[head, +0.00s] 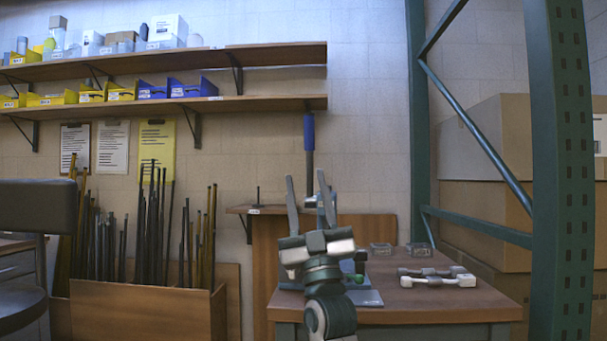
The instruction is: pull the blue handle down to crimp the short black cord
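The blue handle (309,132) stands upright at the top of a dark lever, above the workbench in the middle of the head view. The lever belongs to a bench press whose grey base plate (365,298) shows behind my arm. My gripper and wrist hide much of the press. I cannot make out the short black cord.
Pale parts with rounded ends (438,280) and small clear trays (382,249) lie on the wooden bench (440,306). A green rack post (562,170) and cardboard boxes (490,190) stand right. A wooden bin (145,312) of rods and a dark chair (38,207) are left.

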